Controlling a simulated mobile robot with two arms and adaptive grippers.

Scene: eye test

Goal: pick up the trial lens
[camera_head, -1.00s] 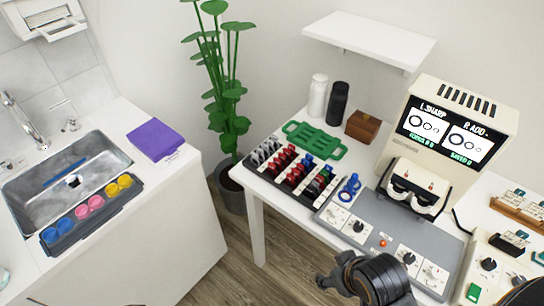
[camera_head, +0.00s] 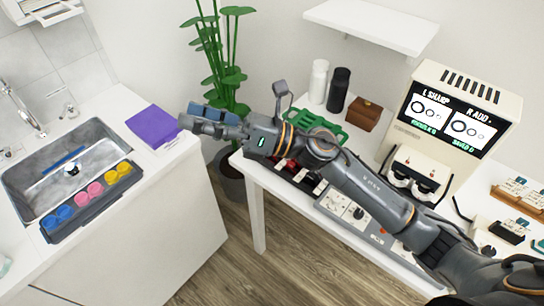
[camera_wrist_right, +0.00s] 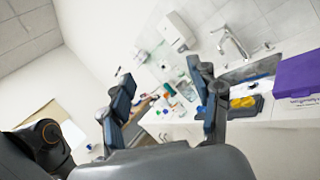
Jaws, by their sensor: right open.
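My right gripper (camera_head: 196,118) is open and empty, raised in the air between the sink counter and the white table. In the right wrist view its two dark fingers (camera_wrist_right: 160,72) stand wide apart with nothing between them. No trial lens can be made out now. The dark lens tray (camera_head: 302,178) on the white table shows only in part, with red pieces in it; my right arm covers much of it. The spot beside it, where a small blue ringed piece lay, is also behind my arm. My left gripper is not in view.
A purple box (camera_head: 153,127) lies on the counter beside the sink (camera_head: 95,150); a tray there holds coloured cups (camera_head: 90,192). A green rack (camera_head: 325,127), brown box (camera_head: 364,115), bottles (camera_head: 338,90) and cream display unit (camera_head: 450,110) stand on the table. A plant (camera_head: 225,85) is behind my gripper.

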